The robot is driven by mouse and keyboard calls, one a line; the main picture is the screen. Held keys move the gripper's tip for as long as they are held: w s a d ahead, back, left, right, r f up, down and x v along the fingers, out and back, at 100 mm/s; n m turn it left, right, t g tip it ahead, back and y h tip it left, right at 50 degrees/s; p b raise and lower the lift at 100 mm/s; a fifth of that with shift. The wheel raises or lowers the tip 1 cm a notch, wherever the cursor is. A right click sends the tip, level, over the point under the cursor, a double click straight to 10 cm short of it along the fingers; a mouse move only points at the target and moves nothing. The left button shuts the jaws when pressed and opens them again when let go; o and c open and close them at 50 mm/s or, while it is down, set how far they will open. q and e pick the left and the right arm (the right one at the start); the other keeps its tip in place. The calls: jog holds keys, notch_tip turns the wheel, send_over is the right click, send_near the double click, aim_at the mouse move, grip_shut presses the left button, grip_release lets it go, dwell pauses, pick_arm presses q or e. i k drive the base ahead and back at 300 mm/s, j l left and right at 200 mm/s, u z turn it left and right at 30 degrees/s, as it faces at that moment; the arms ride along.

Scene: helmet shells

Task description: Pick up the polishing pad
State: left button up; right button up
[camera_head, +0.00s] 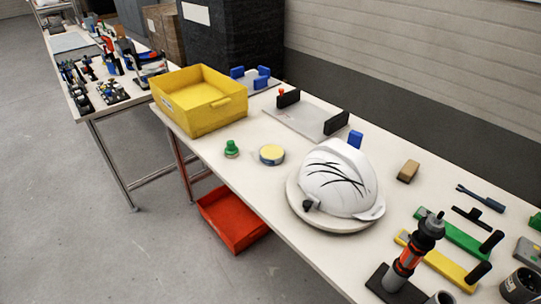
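Neither of my grippers is in view. A small round disc (271,154) with a yellow top and a grey rim lies flat on the white table, left of the helmet; it looks like a pad. A small green knobbed piece (231,148) stands just left of it, apart from it. I cannot tell for sure which of the two is the polishing pad. Nothing covers either piece. A white helmet shell (338,180) with black curved marks sits on a round pale base (308,213) right of the disc.
A yellow bin (201,121) stands behind the green piece. A grey plate with black end blocks (306,117) lies at the back. An upright black and orange tool (411,256), a green-bodied tool (455,236) and a yellow-bodied tool (442,262) crowd the right. A red bin (233,222) is below the table.

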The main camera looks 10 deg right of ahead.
aim_at(232, 151)
jog(key=i+j+z, duration=0.1)
jog(key=j+z, duration=0.15)
jog(key=z, duration=0.15)
jog(key=i+j+z, duration=0.1)
jog(key=j+z, duration=0.45)
jog(key=z, duration=0.25)
